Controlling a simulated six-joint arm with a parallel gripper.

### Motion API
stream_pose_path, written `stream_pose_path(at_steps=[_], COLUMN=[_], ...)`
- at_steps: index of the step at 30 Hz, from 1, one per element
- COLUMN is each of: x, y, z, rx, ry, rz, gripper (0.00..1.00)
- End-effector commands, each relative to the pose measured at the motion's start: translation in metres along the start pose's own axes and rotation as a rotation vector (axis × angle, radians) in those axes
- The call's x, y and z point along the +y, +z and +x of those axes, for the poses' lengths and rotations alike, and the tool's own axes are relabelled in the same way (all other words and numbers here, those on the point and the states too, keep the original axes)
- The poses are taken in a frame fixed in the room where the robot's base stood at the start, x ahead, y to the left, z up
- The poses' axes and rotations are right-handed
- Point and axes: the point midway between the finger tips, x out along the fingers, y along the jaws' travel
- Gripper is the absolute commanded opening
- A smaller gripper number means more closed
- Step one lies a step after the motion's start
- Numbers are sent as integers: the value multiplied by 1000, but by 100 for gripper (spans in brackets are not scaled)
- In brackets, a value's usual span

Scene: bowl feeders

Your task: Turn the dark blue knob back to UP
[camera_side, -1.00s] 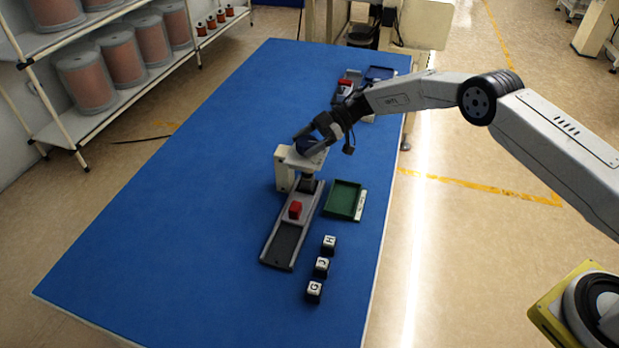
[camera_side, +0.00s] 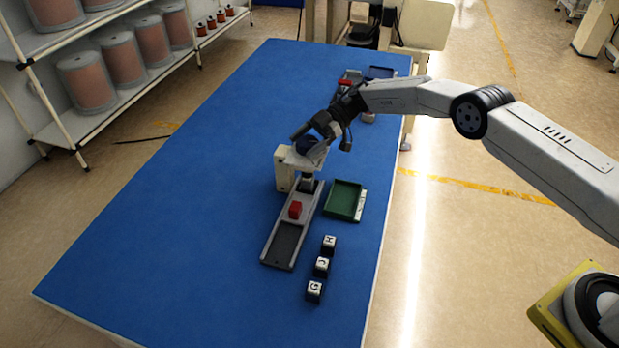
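The dark blue knob (camera_side: 306,146) sits on top of a cream-coloured feeder stand (camera_side: 284,170) in the middle of the blue table. My gripper (camera_side: 308,146) is at the knob, coming from the upper right. Its fingers are spread apart, one dark finger at the knob's upper left and one at its right. I cannot tell whether they press on the knob or stand clear of it. The knob's marking and the UP label are too small to read.
A grey track (camera_side: 284,245) with a red block (camera_side: 295,209) runs forward from the stand. A green tray (camera_side: 343,199) lies to the right. Several lettered black cubes (camera_side: 322,266) stand in front. The table's left side is clear.

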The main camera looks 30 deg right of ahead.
Motion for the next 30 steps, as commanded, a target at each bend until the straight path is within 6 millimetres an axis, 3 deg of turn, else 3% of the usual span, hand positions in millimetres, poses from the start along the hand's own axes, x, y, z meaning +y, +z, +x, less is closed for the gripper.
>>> stream_pose_path(at_steps=[14, 30], x=[1, 0], y=[1, 0], z=[-9, -71], rx=[-3, -3], ry=[4, 3], rz=[1, 0], gripper=[100, 100])
